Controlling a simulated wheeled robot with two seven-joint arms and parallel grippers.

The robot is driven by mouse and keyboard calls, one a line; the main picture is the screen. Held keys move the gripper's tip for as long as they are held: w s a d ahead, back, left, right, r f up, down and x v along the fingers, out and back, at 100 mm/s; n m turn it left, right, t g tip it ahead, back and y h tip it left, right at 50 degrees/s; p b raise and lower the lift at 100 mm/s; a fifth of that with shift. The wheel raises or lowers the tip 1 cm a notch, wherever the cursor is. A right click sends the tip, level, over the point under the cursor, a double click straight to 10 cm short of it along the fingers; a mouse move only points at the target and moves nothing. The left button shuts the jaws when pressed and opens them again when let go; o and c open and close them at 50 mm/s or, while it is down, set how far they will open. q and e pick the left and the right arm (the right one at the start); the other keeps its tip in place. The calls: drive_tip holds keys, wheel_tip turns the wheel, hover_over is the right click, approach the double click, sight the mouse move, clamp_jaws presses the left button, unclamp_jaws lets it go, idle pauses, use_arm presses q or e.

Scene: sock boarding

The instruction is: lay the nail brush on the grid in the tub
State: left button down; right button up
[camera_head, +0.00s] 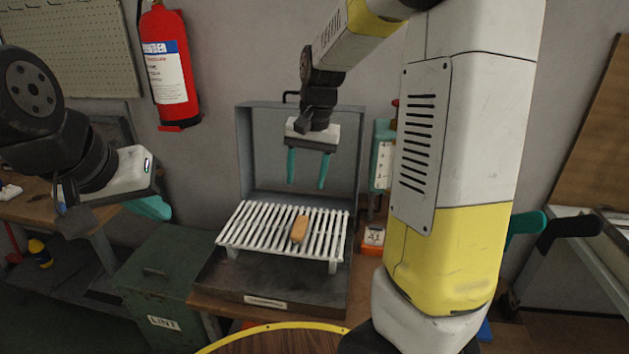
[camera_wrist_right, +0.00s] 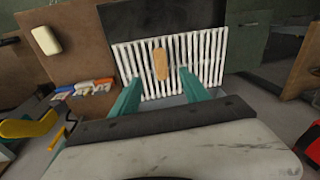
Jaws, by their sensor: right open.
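The nail brush (camera_head: 299,229), a small tan oblong, lies on the white slatted grid (camera_head: 265,226) in the dark grey tub (camera_head: 262,282). The right wrist view also shows the brush (camera_wrist_right: 160,64) lying on the grid (camera_wrist_right: 207,49). My right gripper (camera_head: 306,186) is above the grid, its two teal fingers apart with nothing between them. It is clear of the brush. My left gripper (camera_head: 148,207) is at the left, well away from the tub, with teal fingers seen from the side; their gap cannot be made out.
The tub has a tall grey back panel (camera_head: 262,180). A green lint bin (camera_head: 159,270) stands left of it. A small box marked 41 (camera_head: 373,236) sits to its right. A fire extinguisher (camera_head: 171,75) hangs on the wall. Colored pens (camera_wrist_right: 84,87) show in the right wrist view.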

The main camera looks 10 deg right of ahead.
drive_tip(key=s+d+r+n+t, duration=0.1)
drive_tip(key=s+r, duration=0.3)
drive_tip(key=s, duration=0.5)
drive_tip(key=s+r+n+t, duration=0.3)
drive_tip(key=s+t, duration=0.1)
drive_tip(key=s, duration=0.5)
drive_tip(key=shift+s+d+r+y, duration=0.25)
drive_tip(key=shift+d+r+y, duration=0.15)
